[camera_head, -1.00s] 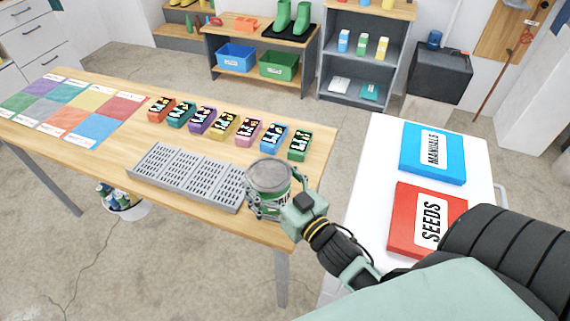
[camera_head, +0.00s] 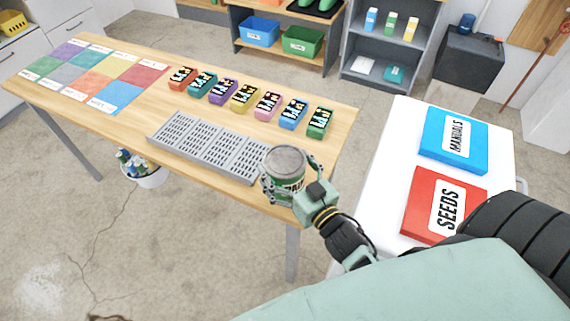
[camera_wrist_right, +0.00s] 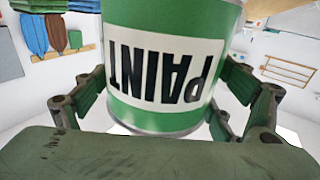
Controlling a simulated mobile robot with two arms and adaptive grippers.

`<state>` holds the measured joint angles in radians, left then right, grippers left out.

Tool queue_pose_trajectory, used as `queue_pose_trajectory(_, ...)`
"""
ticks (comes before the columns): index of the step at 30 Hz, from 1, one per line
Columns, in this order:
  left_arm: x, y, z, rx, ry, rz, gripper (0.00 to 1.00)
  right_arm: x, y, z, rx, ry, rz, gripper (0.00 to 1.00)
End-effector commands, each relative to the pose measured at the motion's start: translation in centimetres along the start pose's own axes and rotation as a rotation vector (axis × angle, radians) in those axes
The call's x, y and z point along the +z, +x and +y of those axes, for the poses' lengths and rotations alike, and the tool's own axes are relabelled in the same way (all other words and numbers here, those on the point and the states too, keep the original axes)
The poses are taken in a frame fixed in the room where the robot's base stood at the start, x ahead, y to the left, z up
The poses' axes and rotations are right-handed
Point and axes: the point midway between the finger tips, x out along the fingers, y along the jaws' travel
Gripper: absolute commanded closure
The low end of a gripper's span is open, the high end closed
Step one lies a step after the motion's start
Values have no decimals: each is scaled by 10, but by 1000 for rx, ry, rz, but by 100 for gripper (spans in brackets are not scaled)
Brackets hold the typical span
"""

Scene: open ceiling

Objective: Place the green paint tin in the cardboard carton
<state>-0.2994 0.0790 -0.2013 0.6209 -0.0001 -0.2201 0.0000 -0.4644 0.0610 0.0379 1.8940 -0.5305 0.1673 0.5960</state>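The green paint tin (camera_head: 286,170) has a grey lid and a white label. It stands upright in my right gripper (camera_head: 290,188), near the right front corner of the wooden table. In the right wrist view the tin (camera_wrist_right: 165,65) fills the middle, its PAINT label upside down, with the gripper's fingers (camera_wrist_right: 162,100) on both sides of it. Whether the tin touches the table top cannot be told. My left gripper is not in view. No cardboard carton can be made out in these views.
The wooden table (camera_head: 170,60) holds a grey slotted tray (camera_head: 210,145), several small coloured boxes and coloured cards. A white surface (camera_head: 385,170) at the right bears a blue MANUALS box (camera_head: 453,140) and a red SEEDS box (camera_head: 440,205). A white bucket (camera_head: 145,177) stands under the table.

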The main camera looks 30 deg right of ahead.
Motion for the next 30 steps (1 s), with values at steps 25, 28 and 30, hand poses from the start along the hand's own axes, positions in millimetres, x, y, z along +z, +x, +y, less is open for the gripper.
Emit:
queue_pose_trajectory(25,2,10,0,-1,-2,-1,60,1,-60,0,2,2,-5,0)
queue_pose_trajectory(28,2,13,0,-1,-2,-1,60,1,-80,0,1,1,-5,0)
queue_pose_trajectory(30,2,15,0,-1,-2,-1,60,0,-92,0,2,0,-4,0)
